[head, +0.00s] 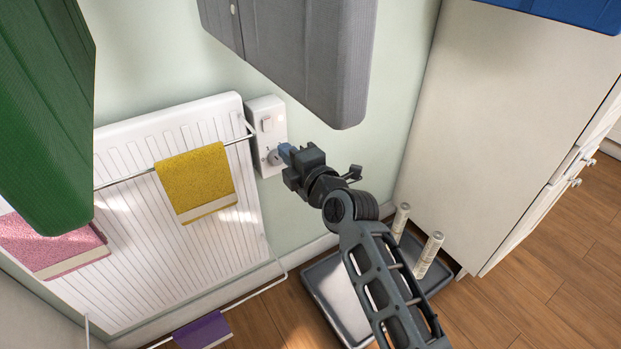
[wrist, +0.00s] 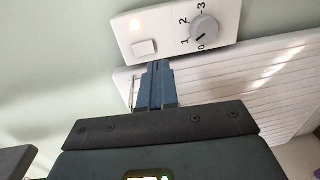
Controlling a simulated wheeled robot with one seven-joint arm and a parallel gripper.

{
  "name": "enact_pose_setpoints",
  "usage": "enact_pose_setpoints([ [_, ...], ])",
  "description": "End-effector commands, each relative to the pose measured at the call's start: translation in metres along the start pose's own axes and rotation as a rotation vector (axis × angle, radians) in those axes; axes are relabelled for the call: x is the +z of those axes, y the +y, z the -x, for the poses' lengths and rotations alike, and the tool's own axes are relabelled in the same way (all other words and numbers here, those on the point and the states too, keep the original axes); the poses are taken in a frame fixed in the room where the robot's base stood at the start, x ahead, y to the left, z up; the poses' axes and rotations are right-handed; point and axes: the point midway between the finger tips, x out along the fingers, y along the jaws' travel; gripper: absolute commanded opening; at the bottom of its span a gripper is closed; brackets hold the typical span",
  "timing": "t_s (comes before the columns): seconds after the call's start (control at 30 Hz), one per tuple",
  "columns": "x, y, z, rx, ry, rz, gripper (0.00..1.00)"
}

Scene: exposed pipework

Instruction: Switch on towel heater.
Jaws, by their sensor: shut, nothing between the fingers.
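The towel heater (head: 150,255) is a white ribbed wall radiator with a chrome rail; its ribbed panel also shows in the wrist view (wrist: 265,72). Its white control box (head: 278,108) is on the wall at its right end. My gripper (head: 284,151) is shut and empty, close to the box. In the wrist view its blue fingertips (wrist: 157,66) appear just below the switch; contact is unclear.
A yellow towel (head: 195,180) and a pink towel (head: 50,243) hang on the heater; a purple towel (head: 201,331) hangs lower. Grey (head: 300,55) and green (head: 45,110) cases overhang the view. A tray (head: 325,290) and white cabinet (head: 500,120) are at right.

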Motion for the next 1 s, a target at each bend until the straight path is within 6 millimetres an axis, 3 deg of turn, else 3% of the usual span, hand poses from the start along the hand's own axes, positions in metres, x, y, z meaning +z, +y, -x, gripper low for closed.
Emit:
enact_pose_setpoints([
  [0.43, 0.001, -0.015, 0.064, -0.001, -0.001, -0.001, 0.0],
  [1.0, 0.0, -0.016, 0.072, 0.0, 0.0, 0.0, 0.0],
])
